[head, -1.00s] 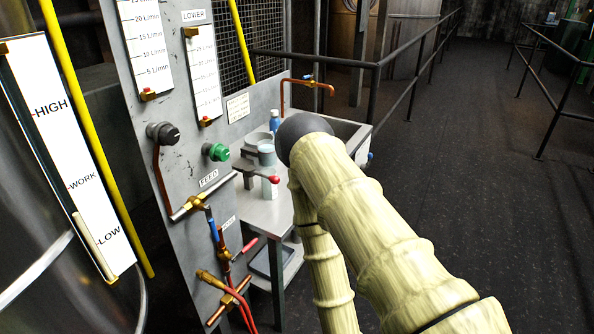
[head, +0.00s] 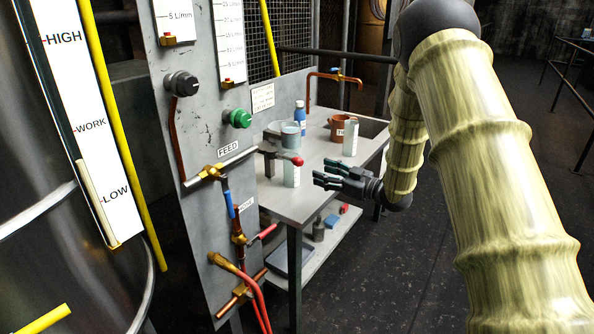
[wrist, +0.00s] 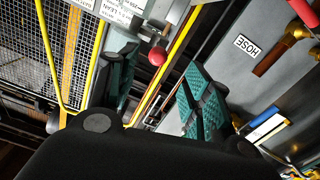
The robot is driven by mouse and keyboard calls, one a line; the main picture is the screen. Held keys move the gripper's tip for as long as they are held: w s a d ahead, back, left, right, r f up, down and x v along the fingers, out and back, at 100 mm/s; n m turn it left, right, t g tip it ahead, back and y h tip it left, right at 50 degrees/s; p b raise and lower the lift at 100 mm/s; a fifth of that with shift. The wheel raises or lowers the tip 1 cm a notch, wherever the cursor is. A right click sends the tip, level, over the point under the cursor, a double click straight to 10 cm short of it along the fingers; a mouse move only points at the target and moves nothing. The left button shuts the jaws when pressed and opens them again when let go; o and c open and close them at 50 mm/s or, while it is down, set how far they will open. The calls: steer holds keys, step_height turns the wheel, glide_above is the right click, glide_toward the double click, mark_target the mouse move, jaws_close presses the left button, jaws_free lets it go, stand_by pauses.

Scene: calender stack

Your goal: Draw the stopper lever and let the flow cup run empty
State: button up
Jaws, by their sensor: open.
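The flow cup, a grey cup (head: 290,132), stands on the bench behind the panel, held by a dark stand (head: 268,162). The stopper lever's red knob (head: 297,161) sticks out to the right below the cup. In the wrist view the red knob (wrist: 157,57) shows ahead, between the open fingers as seen and apart from them. A pale cylinder (head: 292,175) stands beneath the lever. My gripper (head: 320,174) is open and empty, just right of the knob and slightly lower, pointing left. The cup's contents cannot be told.
The grey bench (head: 312,205) also holds a blue bottle (head: 299,117), a copper-coloured pot (head: 340,126) and another pale cylinder (head: 350,139). A copper tap (head: 325,76) rises behind. The panel with the feed valve (head: 210,172) and red-handled hose valve (head: 262,232) stands left. Floor at right is clear.

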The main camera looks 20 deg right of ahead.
mark_target(297, 161)
steer(key=x, duration=1.1)
steer(key=shift+r, duration=0.4)
jaws_close()
